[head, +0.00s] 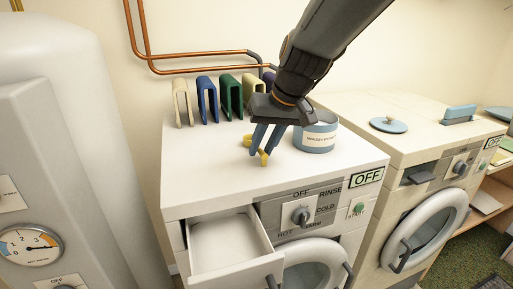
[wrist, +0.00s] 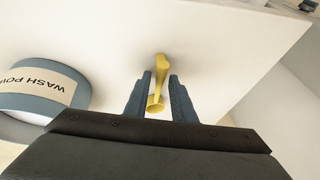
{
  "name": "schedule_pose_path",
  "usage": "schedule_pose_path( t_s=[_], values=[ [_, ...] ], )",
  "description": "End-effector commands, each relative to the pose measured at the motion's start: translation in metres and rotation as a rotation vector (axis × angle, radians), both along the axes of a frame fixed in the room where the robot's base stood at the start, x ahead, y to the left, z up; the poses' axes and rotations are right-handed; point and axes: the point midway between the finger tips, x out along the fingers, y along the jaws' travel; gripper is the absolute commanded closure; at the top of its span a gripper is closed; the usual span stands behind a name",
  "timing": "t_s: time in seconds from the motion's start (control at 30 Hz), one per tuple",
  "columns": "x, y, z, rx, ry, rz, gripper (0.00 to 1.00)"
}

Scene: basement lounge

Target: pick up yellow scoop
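The yellow scoop (wrist: 160,80) lies on the white top of the left washing machine. In the wrist view it lies between the two blue fingers of my gripper (wrist: 160,92), with a gap to each finger. The gripper is open. In the head view my gripper (head: 263,151) points down over the scoop (head: 263,158) and hides part of it. I cannot tell whether the fingertips touch the machine top.
A blue wash powder tub (head: 316,137) stands close to the right of my gripper. Several folded cloths (head: 207,98) stand at the back. The left machine's drawer (head: 222,243) is pulled out. The machine top (head: 205,170) is clear at front left.

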Motion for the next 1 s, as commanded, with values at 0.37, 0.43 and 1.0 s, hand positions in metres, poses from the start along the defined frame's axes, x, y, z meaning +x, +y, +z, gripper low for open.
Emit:
schedule_pose_path(
  t_s=[0.37, 0.43, 1.0],
  values=[
    [0.000, 0.000, 0.000, 0.000, 0.000, 0.000, 1.00],
    [0.000, 0.000, 0.000, 0.000, 0.000, 0.000, 1.00],
    [0.001, 0.000, 0.082, 0.001, -0.004, 0.000, 1.00]
  ],
)
